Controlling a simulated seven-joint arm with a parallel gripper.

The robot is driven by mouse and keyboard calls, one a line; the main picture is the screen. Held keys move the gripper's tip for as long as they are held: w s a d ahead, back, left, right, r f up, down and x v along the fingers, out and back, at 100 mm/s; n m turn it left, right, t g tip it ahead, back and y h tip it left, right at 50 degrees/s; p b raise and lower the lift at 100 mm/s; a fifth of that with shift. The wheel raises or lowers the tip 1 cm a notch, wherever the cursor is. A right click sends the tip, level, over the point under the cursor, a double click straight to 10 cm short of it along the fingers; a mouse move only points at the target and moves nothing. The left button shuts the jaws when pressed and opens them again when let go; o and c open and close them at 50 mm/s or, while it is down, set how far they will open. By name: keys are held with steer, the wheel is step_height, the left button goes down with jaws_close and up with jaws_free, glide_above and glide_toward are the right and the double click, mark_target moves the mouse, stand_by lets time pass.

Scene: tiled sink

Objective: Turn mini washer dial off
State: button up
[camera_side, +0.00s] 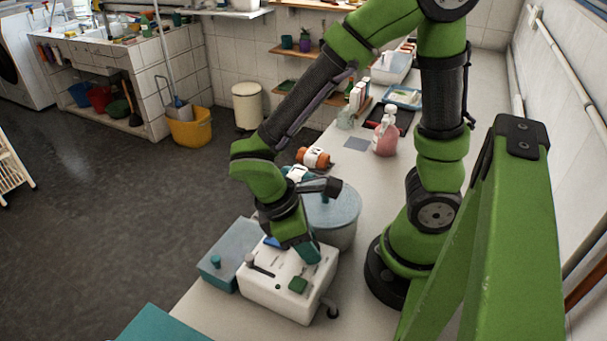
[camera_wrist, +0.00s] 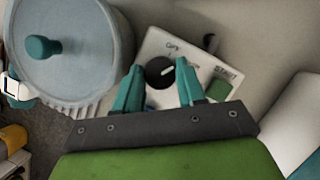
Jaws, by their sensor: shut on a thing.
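The mini washer is a white box (camera_side: 283,297) with a green square on its top, beside a round grey-blue tub. In the wrist view its white panel (camera_wrist: 207,62) carries a round black dial (camera_wrist: 159,73) with a white pointer mark slanting up to the right. Small lettering sits above the dial, too blurred to read surely. My gripper (camera_wrist: 160,67) has its two teal fingertips on either side of the dial, shut on it. In the side view my gripper (camera_side: 304,253) reaches down onto the box's top and the dial is hidden.
The lidded round tub (camera_side: 338,208) stands close behind the box; its teal knob (camera_wrist: 42,47) shows in the wrist view. A blue-grey container (camera_side: 228,250) adjoins the box on the left.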

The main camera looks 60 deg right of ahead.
steer(key=n+t, duration=0.1)
steer(key=n, duration=0.2)
steer(key=n+t+h, duration=0.1)
steer(key=n, duration=0.2)
steer(key=shift+s+a, duration=0.1)
steer(key=shift+a, duration=0.05)
steer(key=shift+n+h, duration=0.3)
steer(key=shift+n, duration=0.1)
steer(key=o, duration=1)
steer(key=v, duration=1.7)
steer(key=shift+s, duration=0.15)
steer(key=w+d+m+t+y, duration=0.1)
steer(key=d+m+t+y, duration=0.1)
steer(key=m, duration=0.4)
steer(key=w+d+m+t+y, duration=0.1)
steer(key=d+m+t+y, duration=0.1)
steer(key=d+m+t, duration=0.2)
steer(key=w+d+m+t+y, duration=0.1)
steer(key=d+m+t+y, duration=0.1)
steer(key=d+m, duration=0.4)
steer(key=shift+w+d+r+m+t, duration=0.15)
steer(key=shift+r+m+t, duration=0.1)
steer(key=shift+m, duration=0.25)
steer(key=shift+w+r+m+t, duration=0.15)
steer(key=shift+w+m+t, duration=0.1)
steer(key=shift+m, duration=0.25)
